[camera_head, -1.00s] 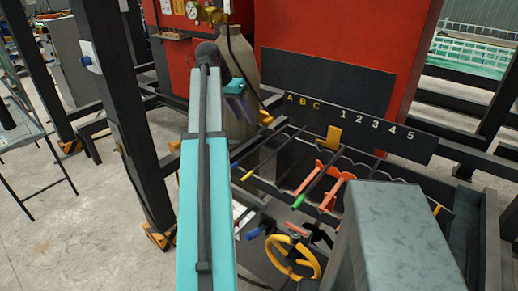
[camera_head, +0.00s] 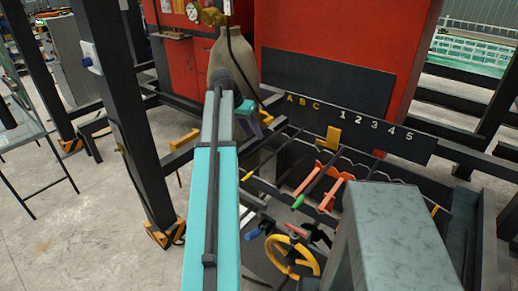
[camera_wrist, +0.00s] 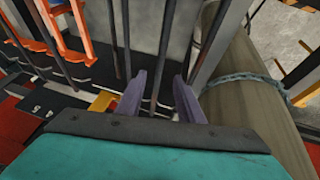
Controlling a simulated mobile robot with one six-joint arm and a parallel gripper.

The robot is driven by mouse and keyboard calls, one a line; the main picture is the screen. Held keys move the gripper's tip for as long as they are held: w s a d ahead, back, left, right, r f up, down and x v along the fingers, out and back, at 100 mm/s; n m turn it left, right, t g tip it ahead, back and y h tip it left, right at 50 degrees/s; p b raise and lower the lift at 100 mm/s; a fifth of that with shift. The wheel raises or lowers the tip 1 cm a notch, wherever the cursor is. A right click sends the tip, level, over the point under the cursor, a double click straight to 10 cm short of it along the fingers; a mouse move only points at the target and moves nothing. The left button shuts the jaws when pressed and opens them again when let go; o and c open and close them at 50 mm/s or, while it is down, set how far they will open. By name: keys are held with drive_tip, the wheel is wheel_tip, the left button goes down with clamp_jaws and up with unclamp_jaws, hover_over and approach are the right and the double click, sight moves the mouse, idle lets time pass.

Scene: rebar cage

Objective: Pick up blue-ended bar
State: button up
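A blue bar end (camera_head: 251,234) shows low in the head view, beside my arm and left of the yellow handwheel; the rest of that bar is hard to follow. My gripper (camera_head: 257,121) is by the left end of the lettered board, mostly hidden behind my arm. In the wrist view my gripper's two purple fingers (camera_wrist: 160,97) are apart. A dark bar (camera_wrist: 163,50) passes between them in the picture, but I cannot tell its depth or end colour. No blue end shows in the wrist view.
Yellow-ended (camera_head: 246,177), green-ended (camera_head: 298,201) and red-ended (camera_head: 296,229) bars lie near the rack. Orange brackets (camera_head: 337,189) stand in it. A tan sack-like cylinder (camera_head: 234,58) stands close to my gripper. A dark post (camera_head: 125,125) rises at left. A grey box (camera_head: 400,235) fills the lower right.

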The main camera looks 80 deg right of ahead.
sight(260, 147)
idle(0.3)
drive_tip(key=shift+p+x, duration=1)
drive_tip(key=shift+x, duration=1.55)
drive_tip(key=shift+a+f, duration=0.1)
drive_tip(key=shift+a, duration=0.05)
clamp_jaws()
drive_tip(key=shift+w, duration=0.1)
